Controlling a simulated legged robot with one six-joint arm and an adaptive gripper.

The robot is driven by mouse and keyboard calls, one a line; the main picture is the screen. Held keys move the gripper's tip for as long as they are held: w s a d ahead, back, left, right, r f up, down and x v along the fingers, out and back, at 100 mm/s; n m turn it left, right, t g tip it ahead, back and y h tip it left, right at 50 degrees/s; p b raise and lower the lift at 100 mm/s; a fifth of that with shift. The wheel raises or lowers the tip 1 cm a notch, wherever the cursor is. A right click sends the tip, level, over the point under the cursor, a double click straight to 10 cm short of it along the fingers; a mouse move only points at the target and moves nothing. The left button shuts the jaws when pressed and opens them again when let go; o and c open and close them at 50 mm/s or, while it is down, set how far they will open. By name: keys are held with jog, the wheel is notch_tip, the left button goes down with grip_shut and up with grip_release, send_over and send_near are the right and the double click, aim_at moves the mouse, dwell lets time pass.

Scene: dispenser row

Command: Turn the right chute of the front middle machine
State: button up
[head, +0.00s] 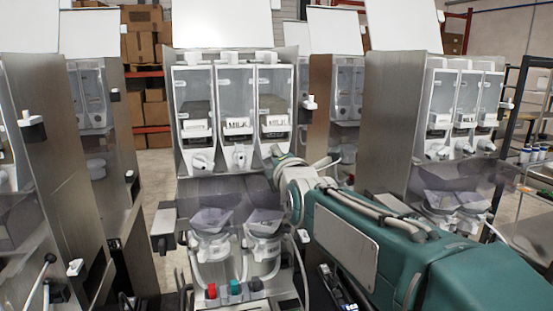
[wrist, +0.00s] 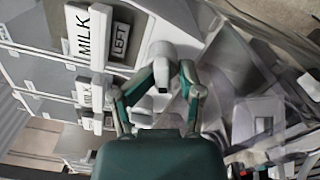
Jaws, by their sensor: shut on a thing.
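The front middle machine (head: 183,120) stands upright in the head view, with three clear canisters side by side and a white chute under each. The left chute (head: 202,161) and the middle chute (head: 240,157) are free. My gripper (head: 277,156) is at the right chute, which it and my arm largely hide in the head view. In the wrist view, my gripper (wrist: 169,82) has its two green-grey fingers closed around the white right chute (wrist: 168,54). The chute's outlet shows between the fingertips. A MILK label (wrist: 84,32) is beside it.
Clear funnels (head: 211,220) sit below the chutes, with red, black and green knobs (head: 235,289) lower down. Similar machines stand at the left (head: 50,130) and right (head: 388,110). Shelves with boxes (head: 143,45) are behind. A dark rack (head: 535,110) is at far right.

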jog(key=shift+w+f, duration=0.15)
jog(key=shift+f, duration=0.35)
jog(key=o, duration=0.7)
jog(key=shift+d, duration=0.1)
jog(key=shift+r, duration=0.15)
